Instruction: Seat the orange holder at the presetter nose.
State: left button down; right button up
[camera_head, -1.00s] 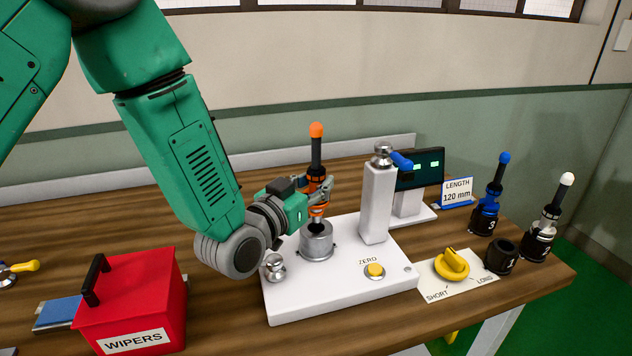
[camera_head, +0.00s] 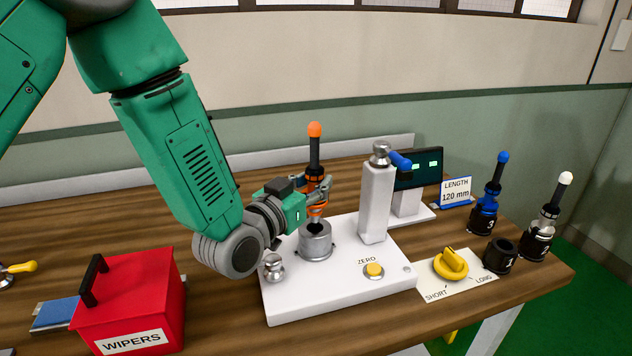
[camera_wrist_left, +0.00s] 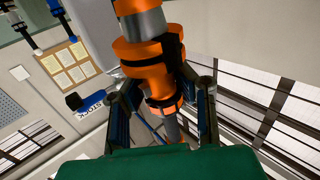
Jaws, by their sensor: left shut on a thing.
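The orange holder (camera_head: 316,181) has an orange flange, a black shank and an orange ball on top. It stands about upright. My left gripper (camera_head: 322,190) is shut on it; in the left wrist view the fingers (camera_wrist_left: 160,100) lie on both sides of the orange holder (camera_wrist_left: 148,52). The presetter (camera_head: 335,290) is a white base with a grey cylindrical nose (camera_head: 315,240), open at the top. The holder's lower end is right above the nose's opening; I cannot tell whether it touches or enters. My right gripper is not in view.
A white column (camera_head: 376,203) with a blue lever stands right of the nose, and a steel knob (camera_head: 273,266) left of it. A yellow ZERO button (camera_head: 373,270) is in front. A red WIPERS box (camera_head: 130,305) is at left; blue (camera_head: 486,200) and white-tipped (camera_head: 550,215) holders are at right.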

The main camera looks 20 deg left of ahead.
pick_arm(q)
jog(key=shift+f+b, duration=1)
jog(key=shift+f, duration=0.2)
jog(key=shift+r, duration=0.25)
jog(key=shift+f, duration=0.3)
dwell(1.7)
jog(key=shift+r, duration=0.25)
dwell(1.5)
jog(key=shift+f+b, duration=0.35)
jog(key=shift+b, duration=0.15)
jog(key=shift+r, duration=0.15)
dwell(0.4)
